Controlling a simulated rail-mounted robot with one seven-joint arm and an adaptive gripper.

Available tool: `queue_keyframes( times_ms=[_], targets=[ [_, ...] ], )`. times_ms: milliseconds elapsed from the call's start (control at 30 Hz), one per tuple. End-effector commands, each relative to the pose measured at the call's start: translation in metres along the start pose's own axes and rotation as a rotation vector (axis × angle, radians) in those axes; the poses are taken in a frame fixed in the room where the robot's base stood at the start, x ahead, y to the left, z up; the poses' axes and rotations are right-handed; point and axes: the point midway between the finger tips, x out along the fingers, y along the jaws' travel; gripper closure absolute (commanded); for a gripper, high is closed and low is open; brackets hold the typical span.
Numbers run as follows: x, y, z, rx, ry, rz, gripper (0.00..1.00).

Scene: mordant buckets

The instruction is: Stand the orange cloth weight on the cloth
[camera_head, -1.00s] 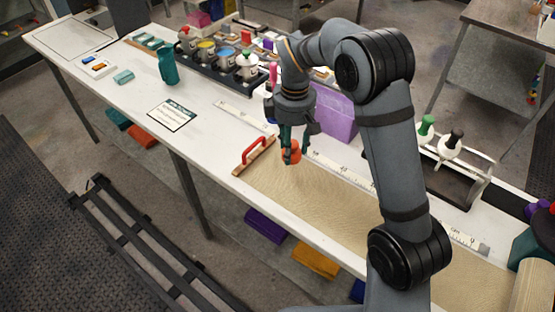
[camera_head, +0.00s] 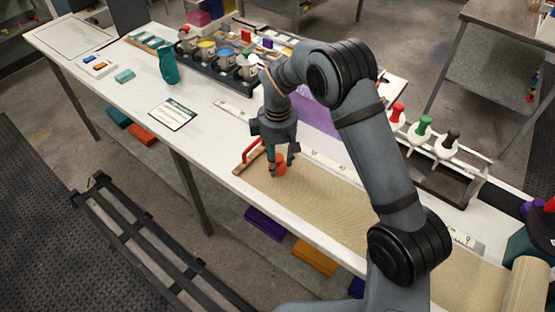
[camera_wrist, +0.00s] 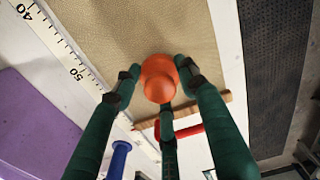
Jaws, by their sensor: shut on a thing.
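The orange cloth weight (camera_head: 279,166) is between the fingers of my gripper (camera_head: 281,168), near the left end of the cloth. It looks upright. In the wrist view the weight (camera_wrist: 158,78) shows its round knob and wider body, with the green fingers of my gripper (camera_wrist: 160,88) closed around it. The tan cloth (camera_head: 325,205) lies flat along the table and runs to a roll at the right. It also shows beneath the weight in the wrist view (camera_wrist: 140,30). I cannot tell whether the weight's base touches the cloth.
A wooden bar with a red handle (camera_head: 251,151) lies at the cloth's left end, close to my gripper. A white ruler (camera_head: 328,163) runs along the back edge. A rack with red, green and black-topped items (camera_head: 440,150) stands behind. A teal jug (camera_head: 167,66) stands farther left.

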Motion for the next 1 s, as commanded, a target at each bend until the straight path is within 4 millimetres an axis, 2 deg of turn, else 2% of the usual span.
queue_keyframes(
  times_ms=[67,100,400,700,867,1000],
  targets=[
    [0.004,0.000,0.000,0.000,0.001,0.001,1.00],
    [0.003,0.000,0.000,0.000,0.000,0.000,0.57],
    [0.003,0.000,0.000,0.000,0.000,0.000,0.40],
    [0.001,0.000,0.000,0.000,0.000,0.000,0.40],
    [-0.014,0.001,-0.001,0.001,0.003,0.003,0.40],
    [-0.043,0.001,-0.002,0.000,0.005,0.005,0.40]
  ],
)
